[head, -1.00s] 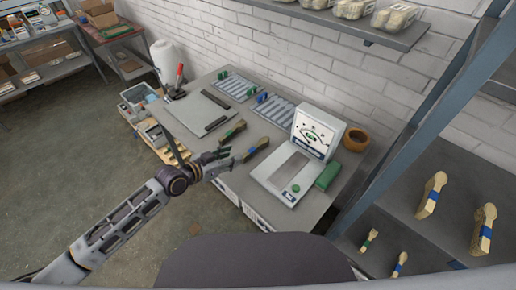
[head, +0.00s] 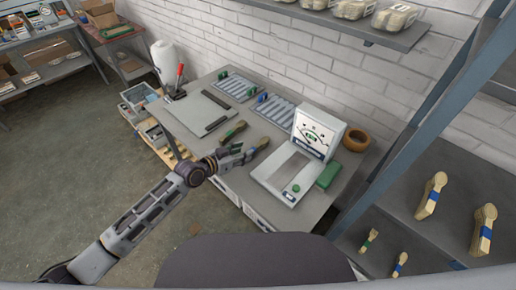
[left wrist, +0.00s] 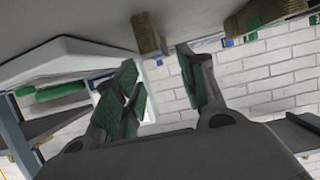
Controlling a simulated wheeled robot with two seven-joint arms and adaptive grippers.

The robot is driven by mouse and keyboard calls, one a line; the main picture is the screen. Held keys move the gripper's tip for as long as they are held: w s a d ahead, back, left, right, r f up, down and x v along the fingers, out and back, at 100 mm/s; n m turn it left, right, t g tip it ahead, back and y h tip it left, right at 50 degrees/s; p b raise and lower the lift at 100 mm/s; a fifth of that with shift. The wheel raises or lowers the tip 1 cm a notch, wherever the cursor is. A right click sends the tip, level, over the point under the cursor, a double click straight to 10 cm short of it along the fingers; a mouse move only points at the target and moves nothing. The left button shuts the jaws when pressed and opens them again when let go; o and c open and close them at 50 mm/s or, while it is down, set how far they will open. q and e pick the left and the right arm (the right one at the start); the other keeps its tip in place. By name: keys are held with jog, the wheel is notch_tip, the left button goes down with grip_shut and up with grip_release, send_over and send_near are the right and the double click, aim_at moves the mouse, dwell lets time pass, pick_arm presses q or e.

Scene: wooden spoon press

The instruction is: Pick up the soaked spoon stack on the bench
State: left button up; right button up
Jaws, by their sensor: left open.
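Two darker brown spoon stacks lie on the grey bench (head: 222,180): one with a green band (head: 235,130), one with a blue band (head: 259,146) closer to the white meter. I cannot tell from looks which is soaked. My left gripper (head: 238,154) is open and empty at the near end of the blue-banded stack, with its fingers pointing at it. In the left wrist view, the end of this stack (left wrist: 147,35) shows between and beyond the open fingertips (left wrist: 160,65). The green-banded stack (left wrist: 268,17) is at the upper right there. My right gripper is not in view.
A white device with a dial (head: 318,133) and a green block (head: 328,174) stand right of the stacks. Slotted racks (head: 274,108) and a flat plate (head: 199,113) lie behind. Lighter spoon stacks (head: 431,196) rest on the right shelf, beside a blue-grey post (head: 400,160).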

aim_at(257, 146)
pick_arm(q)
jog(key=shift+x, duration=1.45)
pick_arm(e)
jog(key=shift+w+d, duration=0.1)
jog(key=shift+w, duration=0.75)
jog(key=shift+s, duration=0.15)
pick_arm(q)
jog(key=shift+w+d, duration=0.2)
jog(key=shift+d, duration=0.1)
jog(key=shift+x, duration=2.25)
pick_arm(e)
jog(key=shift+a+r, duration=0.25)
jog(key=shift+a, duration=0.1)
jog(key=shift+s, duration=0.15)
